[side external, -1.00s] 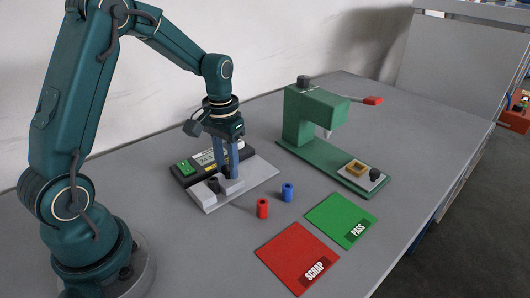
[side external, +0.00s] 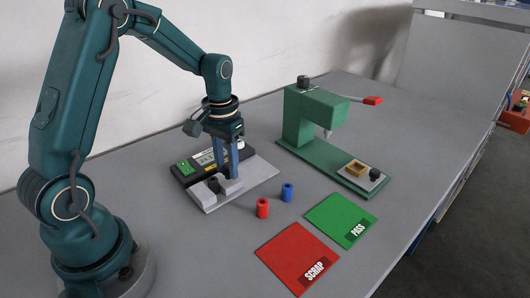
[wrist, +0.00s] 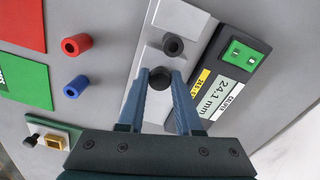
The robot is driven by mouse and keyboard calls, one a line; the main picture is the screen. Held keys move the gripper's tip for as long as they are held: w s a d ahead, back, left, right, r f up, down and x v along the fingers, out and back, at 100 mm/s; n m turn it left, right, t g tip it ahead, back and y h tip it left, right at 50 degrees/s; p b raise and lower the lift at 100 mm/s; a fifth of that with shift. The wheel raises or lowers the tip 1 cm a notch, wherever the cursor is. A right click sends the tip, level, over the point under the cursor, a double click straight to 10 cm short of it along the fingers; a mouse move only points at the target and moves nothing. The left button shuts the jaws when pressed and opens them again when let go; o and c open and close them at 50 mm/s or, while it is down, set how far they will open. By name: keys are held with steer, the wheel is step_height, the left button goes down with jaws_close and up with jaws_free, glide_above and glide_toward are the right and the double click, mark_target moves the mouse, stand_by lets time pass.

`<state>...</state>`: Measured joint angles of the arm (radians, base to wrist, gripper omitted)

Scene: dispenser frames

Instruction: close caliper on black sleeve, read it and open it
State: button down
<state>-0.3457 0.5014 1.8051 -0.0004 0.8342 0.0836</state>
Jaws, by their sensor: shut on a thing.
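The caliper gauge has a light grey base (side external: 258,180), with a display (wrist: 222,92) on its black housing that appears to read 24.1 mm. The black sleeve (wrist: 173,44) stands upright at the jaw blocks; it also shows in the side external view (side external: 213,182). Whether both jaws touch it I cannot tell. My gripper (wrist: 160,76) points down over the gauge and is shut on the black knob (wrist: 159,79), beside the sleeve. In the side external view my gripper (side external: 227,176) hides the knob.
A red sleeve (side external: 262,208) and a blue sleeve (side external: 287,192) stand in front of the gauge. The red SCRAP mat (side external: 290,255) and green PASS mat (side external: 335,215) lie bare. A green press (side external: 300,118) with a red-tipped lever stands behind right.

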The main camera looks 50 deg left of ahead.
mark_target(227, 167)
steer(key=c, duration=0.6)
jaws_free()
steer(key=shift+r, duration=0.1)
steer(key=shift+r, duration=2.55)
